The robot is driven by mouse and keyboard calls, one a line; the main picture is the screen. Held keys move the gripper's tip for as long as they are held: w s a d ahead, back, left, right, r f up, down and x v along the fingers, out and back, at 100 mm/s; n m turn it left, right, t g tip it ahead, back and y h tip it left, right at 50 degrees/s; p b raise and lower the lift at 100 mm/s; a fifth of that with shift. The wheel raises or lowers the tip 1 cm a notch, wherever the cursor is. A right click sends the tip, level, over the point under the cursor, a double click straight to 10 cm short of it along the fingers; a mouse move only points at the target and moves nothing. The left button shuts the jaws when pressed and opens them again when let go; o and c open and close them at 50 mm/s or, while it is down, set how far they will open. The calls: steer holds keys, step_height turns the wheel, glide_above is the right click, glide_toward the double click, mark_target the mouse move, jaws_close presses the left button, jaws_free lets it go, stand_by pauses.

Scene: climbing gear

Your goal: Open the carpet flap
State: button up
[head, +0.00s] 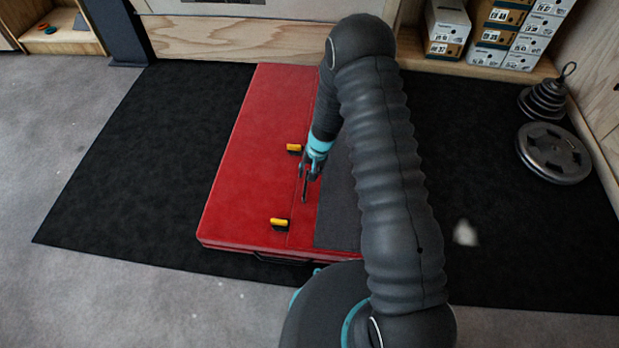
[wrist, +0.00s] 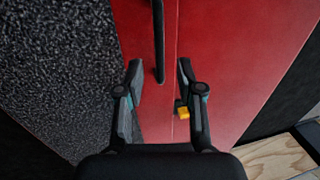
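The red crash pad (head: 240,190) lies flat on a dark floor mat, with a dark grey carpet flap (head: 336,222) over part of its top. The flap also shows as a speckled sheet at the left in the wrist view (wrist: 70,70). My gripper (head: 306,190) is above the pad, close to the flap's left edge. A thin black bar or strap (wrist: 158,40) lies on the red surface ahead of the fingers. My arm hides much of the flap.
Two yellow-and-black buckles (head: 280,223) (head: 294,148) sit on the pad. Weight plates (head: 553,153) and stacked shoe boxes (head: 505,38) are at the right and back. The black mat (head: 140,150) left of the pad is clear.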

steer(key=shift+w+a+f, duration=0.1)
steer(key=shift+a+f, duration=0.05)
steer(key=shift+f, duration=0.65)
steer(key=shift+a+f, duration=0.15)
steer(key=shift+f, duration=0.6)
jaws_close()
